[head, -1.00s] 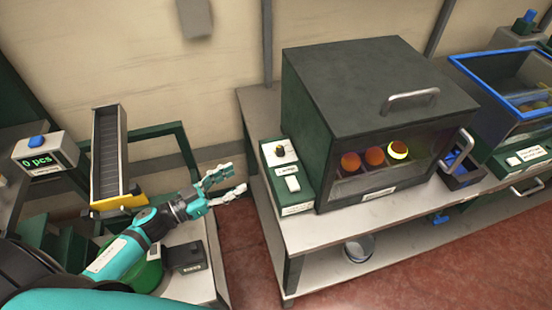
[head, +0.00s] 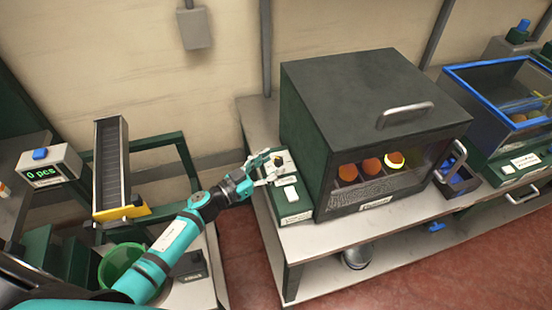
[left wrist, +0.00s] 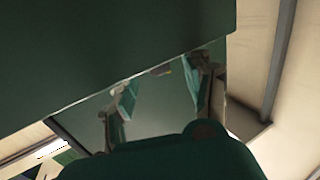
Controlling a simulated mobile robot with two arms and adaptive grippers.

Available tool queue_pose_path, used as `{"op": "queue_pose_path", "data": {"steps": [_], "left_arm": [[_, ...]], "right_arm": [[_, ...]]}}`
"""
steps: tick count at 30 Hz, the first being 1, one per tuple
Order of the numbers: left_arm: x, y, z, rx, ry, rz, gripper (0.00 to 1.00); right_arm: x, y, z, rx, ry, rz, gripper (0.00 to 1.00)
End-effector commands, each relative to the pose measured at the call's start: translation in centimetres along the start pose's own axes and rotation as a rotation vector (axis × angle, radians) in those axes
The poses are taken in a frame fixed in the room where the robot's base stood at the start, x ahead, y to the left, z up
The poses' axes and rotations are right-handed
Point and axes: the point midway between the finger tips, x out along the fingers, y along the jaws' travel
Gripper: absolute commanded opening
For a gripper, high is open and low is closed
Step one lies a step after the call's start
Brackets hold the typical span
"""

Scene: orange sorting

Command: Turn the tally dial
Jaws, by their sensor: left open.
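The green control box (head: 293,208) stands on the bench at the left side of the dark cabinet. It has a dark dial (head: 279,160) on its upper panel and a white rocker switch (head: 291,193) below it. My left gripper (head: 270,167) is open, with its fingers at the dial and partly covering it; I cannot tell whether they touch it. In the left wrist view the two fingers (left wrist: 160,95) are spread apart, with a large dark green surface filling the top. My right gripper is not in view.
The dark cabinet (head: 370,85) holds orange balls behind its front window, one of them glowing. A counter (head: 47,168) reads "0 pcs" at the left, near a sloped chute (head: 111,165) and a green bucket (head: 119,262). A blue-rimmed bin (head: 470,72) stands at the right.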

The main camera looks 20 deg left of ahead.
Motion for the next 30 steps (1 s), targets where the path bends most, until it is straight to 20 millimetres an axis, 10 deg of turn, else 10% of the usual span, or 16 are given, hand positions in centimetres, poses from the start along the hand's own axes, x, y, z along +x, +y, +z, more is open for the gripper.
{"op": "queue_pose_path", "data": {"steps": [16,30], "left_arm": [[2.3,0.0,0.0,0.0,0.0,0.0,0.5],[2.3,0.0,0.1,-0.001,0.0,0.001,0.0]], "right_arm": [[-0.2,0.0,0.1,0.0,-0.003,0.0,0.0],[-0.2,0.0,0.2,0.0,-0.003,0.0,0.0]]}}
